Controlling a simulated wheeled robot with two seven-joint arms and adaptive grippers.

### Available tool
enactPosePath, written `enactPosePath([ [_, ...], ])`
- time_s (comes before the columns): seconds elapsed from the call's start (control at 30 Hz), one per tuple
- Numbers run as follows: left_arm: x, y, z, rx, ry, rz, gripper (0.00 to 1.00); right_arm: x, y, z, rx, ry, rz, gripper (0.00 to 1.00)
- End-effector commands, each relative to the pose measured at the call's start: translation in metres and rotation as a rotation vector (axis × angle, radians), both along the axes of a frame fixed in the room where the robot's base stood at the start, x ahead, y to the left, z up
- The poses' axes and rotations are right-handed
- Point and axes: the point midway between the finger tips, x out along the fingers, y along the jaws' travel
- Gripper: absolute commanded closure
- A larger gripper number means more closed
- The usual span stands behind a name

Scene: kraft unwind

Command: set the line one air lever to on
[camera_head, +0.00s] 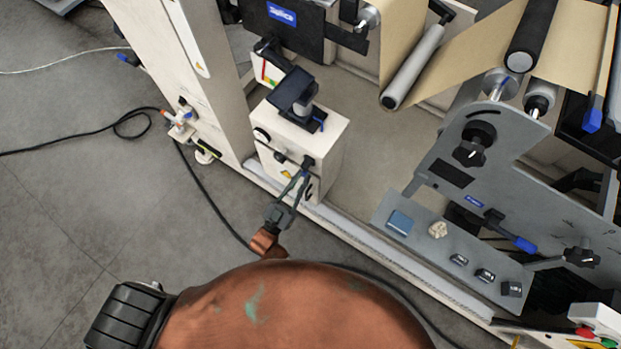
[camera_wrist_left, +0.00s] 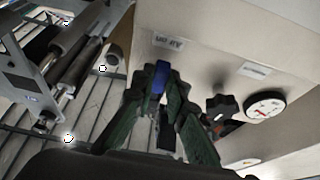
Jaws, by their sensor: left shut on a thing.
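The line one air lever has a blue handle (camera_wrist_left: 158,80) and sits below a small label (camera_wrist_left: 168,42) on a pale cabinet face in the left wrist view. My left gripper (camera_wrist_left: 160,95) is shut on this handle, with a dark green finger on either side. The fingers hide much of the lever and its base. In the head view my left gripper (camera_head: 301,178) reaches the front of the white cabinet (camera_head: 322,146), where the lever is hardly visible. My right gripper is not in view.
A black knob (camera_wrist_left: 220,107) and a round gauge (camera_wrist_left: 265,107) sit beside the lever. A dark screen (camera_head: 291,91) stands on the cabinet. A grey control plate (camera_head: 425,226) and paper rollers (camera_head: 414,66) are to the right. A black cable (camera_head: 206,189) crosses the floor.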

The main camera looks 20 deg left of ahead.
Motion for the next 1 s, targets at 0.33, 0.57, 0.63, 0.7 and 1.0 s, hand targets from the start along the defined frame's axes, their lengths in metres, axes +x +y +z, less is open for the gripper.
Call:
enactPosePath([
  [0.33,-0.0041,0.0051,-0.0022,-0.019,0.009,0.01,1.0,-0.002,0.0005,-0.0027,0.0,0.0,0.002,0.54],
  [0.57,-0.0038,0.0042,-0.0024,-0.019,0.009,0.009,0.83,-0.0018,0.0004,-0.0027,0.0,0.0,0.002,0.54],
  [0.63,-0.0034,0.004,-0.002,-0.019,0.008,0.008,0.78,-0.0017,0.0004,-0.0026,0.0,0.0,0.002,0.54],
  [0.7,-0.0031,0.0038,-0.0016,-0.018,0.008,0.008,0.74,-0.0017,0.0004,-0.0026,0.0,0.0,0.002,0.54],
  [1.0,-0.0023,0.0037,-0.0007,-0.016,0.005,0.008,0.7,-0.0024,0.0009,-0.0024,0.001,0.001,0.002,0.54],
])
